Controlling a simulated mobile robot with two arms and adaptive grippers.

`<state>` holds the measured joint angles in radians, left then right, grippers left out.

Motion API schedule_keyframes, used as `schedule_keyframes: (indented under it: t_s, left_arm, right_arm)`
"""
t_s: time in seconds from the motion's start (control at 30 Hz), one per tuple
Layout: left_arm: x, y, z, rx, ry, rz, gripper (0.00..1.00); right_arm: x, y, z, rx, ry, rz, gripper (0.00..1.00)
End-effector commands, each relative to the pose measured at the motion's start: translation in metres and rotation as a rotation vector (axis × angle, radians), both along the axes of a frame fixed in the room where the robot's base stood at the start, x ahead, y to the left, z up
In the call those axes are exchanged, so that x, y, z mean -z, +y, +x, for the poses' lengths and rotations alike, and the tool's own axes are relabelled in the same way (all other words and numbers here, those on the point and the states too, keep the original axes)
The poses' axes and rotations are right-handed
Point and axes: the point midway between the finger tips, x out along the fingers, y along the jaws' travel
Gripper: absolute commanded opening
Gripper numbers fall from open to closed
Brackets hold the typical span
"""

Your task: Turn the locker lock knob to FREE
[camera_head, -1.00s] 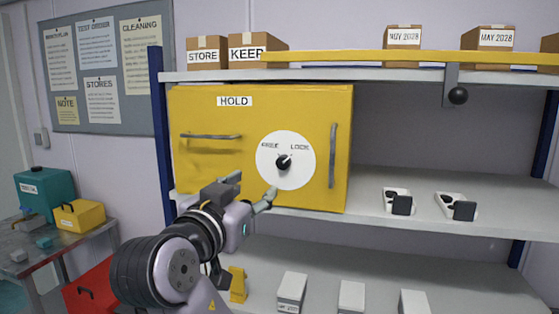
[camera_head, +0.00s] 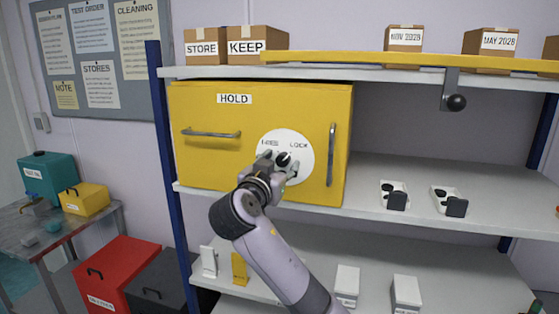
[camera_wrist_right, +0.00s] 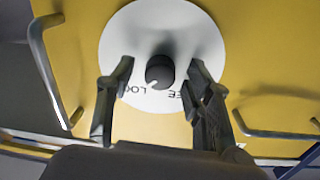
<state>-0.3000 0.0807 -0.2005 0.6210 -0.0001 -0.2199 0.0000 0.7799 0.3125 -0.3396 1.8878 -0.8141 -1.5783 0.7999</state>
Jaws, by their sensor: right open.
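The yellow locker (camera_head: 215,180) marked HOLD sits on the shelf. Its white round dial (camera_head: 306,165) carries a black lock knob (camera_head: 284,159), with FREE lettered at the left and LOCK at the right. In the right wrist view the dial appears upside down, and the white mark on the knob (camera_wrist_right: 160,71) points toward the LOCK side. My right gripper (camera_head: 279,164) is open in front of the dial. Its fingers stand on either side of the knob in the wrist view (camera_wrist_right: 161,70); contact cannot be told. My left gripper is not in view.
Two metal handles on the locker, one horizontal (camera_head: 211,133) and one vertical (camera_head: 332,155), flank the dial. A yellow bar (camera_head: 400,58) with a black-knobbed crank (camera_head: 456,102) runs along the upper shelf. Two small devices (camera_head: 394,195) (camera_head: 449,200) sit right of the locker.

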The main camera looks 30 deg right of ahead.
Motion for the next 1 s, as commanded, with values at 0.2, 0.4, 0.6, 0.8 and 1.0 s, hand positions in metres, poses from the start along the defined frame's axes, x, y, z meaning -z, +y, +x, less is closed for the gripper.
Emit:
schedule_keyframes:
  t_s: [0.2, 0.4, 0.6, 0.8, 1.0]
  left_arm:
    - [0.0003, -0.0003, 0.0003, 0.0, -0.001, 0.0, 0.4]
    - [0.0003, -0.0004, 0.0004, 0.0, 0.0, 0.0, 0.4]
    - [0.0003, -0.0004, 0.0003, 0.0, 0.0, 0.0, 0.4]
    - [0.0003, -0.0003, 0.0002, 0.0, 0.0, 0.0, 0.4]
    - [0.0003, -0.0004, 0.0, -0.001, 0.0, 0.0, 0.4]
  right_arm:
    - [0.0004, -0.0001, 0.0002, 0.0, 0.0, 0.0, 0.47]
    - [0.0002, 0.0001, 0.0001, -0.001, 0.0, 0.0, 0.34]
    - [0.0, 0.0002, 0.0001, -0.001, 0.0, 0.0, 0.2]
    - [0.0, 0.0002, 0.0, 0.0, 0.0, 0.0, 0.07]
    - [0.0, 0.0003, 0.0, -0.001, 0.001, -0.001, 0.0]
